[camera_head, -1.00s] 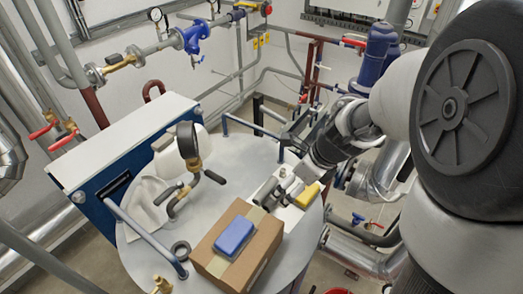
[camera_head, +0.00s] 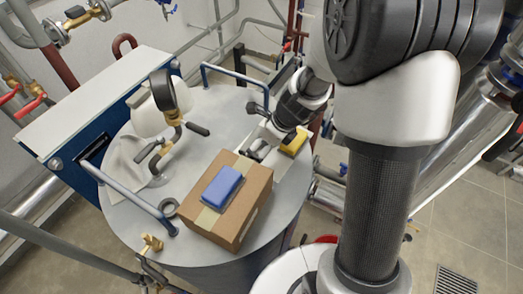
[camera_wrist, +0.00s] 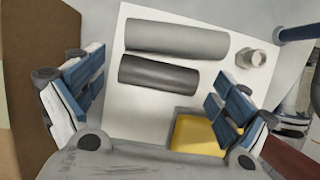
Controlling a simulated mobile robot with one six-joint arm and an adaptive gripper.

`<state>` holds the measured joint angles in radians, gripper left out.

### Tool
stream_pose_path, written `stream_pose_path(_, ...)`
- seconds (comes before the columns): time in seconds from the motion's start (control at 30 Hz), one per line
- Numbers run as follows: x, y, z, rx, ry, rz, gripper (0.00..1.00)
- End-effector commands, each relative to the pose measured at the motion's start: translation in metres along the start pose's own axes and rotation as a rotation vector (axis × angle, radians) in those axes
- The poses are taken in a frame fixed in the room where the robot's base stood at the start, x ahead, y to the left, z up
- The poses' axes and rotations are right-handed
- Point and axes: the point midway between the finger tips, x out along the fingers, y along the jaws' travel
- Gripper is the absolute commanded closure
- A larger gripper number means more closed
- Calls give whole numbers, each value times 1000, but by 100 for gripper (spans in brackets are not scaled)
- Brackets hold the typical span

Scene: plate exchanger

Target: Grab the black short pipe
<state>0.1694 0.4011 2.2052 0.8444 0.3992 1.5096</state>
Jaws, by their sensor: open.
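The black short pipe (camera_wrist: 158,76) lies on a white board (camera_wrist: 118,103) in the wrist view, just below a longer light grey pipe (camera_wrist: 176,39). My gripper (camera_wrist: 155,90) is open, with one blue-padded finger on each side of the black pipe's length. Nothing is held between the fingers. I cannot tell how high the fingers are above the board. In the head view my gripper (camera_head: 262,138) is over the right part of the round grey tank top, and the arm largely hides the board and pipes there.
A small metal fitting (camera_wrist: 250,58) stands right of the pipes. A yellow block (camera_wrist: 193,134) lies near the right finger. A cardboard box (camera_head: 247,205) with a blue sponge (camera_head: 222,187) on it stands close by. A gauge (camera_head: 163,92) and blue handle rails (camera_head: 222,70) rise from the tank.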

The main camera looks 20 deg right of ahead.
Motion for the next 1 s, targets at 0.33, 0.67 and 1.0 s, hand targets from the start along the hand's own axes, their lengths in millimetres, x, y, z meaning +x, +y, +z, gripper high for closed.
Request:
stream_pose_path(0.33, -1, 0, 0, 0, 0, 0, 19)
stream_pose_path(0.67, -1, 0, 0, 0, 0, 0, 40)
stream_pose_path(1.0, -1, 0, 0, 0, -1, 0, 60)
